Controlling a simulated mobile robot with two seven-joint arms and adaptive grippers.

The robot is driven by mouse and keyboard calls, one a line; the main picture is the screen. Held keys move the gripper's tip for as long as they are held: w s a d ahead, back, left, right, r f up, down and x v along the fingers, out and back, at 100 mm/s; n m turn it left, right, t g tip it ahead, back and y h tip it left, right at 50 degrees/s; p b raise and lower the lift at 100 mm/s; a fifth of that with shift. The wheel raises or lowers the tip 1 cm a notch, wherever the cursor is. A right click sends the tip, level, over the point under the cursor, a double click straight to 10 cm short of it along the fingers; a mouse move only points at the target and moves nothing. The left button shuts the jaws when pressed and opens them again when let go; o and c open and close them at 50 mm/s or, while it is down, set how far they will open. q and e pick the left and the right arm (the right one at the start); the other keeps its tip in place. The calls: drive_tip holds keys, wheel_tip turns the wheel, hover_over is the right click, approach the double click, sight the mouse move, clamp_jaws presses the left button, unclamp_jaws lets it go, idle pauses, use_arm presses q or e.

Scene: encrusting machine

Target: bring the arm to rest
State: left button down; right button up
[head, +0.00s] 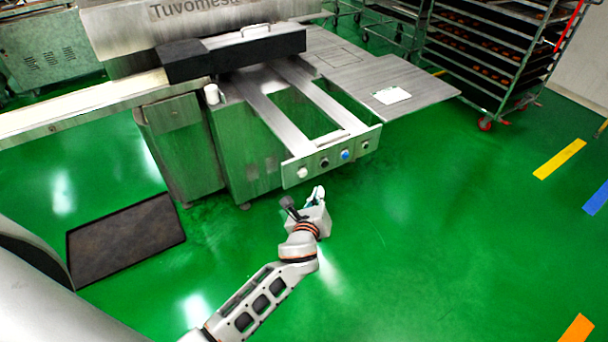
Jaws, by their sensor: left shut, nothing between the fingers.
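My left arm reaches up from the bottom of the head view. Its gripper (303,199) is shut and empty, over the green floor just in front of the encrusting machine (240,150). A gap of floor shows between the gripper and the panel. My right gripper is not in the picture.
A wheeled rack (490,60) with trays of brown pieces stands at the back right. A dark mat (125,238) lies on the floor at left. A conveyor (80,110) runs left from the machine. The green floor at right is clear, with coloured stripes.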

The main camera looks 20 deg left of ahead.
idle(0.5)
use_arm(q)
drive_tip(key=s+a+f+n+g+h+p, duration=0.1)
drive_tip(key=s+f+n+g+h+p, duration=0.1)
drive_tip(key=s+n, duration=1)
drive_tip(key=s+f+n+g+h+p, duration=0.1)
drive_tip(key=s+f+n+h+p, duration=0.1)
drive_tip(key=s+n, duration=1)
drive_tip(key=s+f+p, duration=0.1)
drive_tip(key=s, duration=0.6)
drive_tip(key=shift+s+a+f+n+g+h, duration=0.2)
drive_tip(key=shift+a+n+g+h, duration=0.1)
drive_tip(key=shift+a+g+h, duration=0.1)
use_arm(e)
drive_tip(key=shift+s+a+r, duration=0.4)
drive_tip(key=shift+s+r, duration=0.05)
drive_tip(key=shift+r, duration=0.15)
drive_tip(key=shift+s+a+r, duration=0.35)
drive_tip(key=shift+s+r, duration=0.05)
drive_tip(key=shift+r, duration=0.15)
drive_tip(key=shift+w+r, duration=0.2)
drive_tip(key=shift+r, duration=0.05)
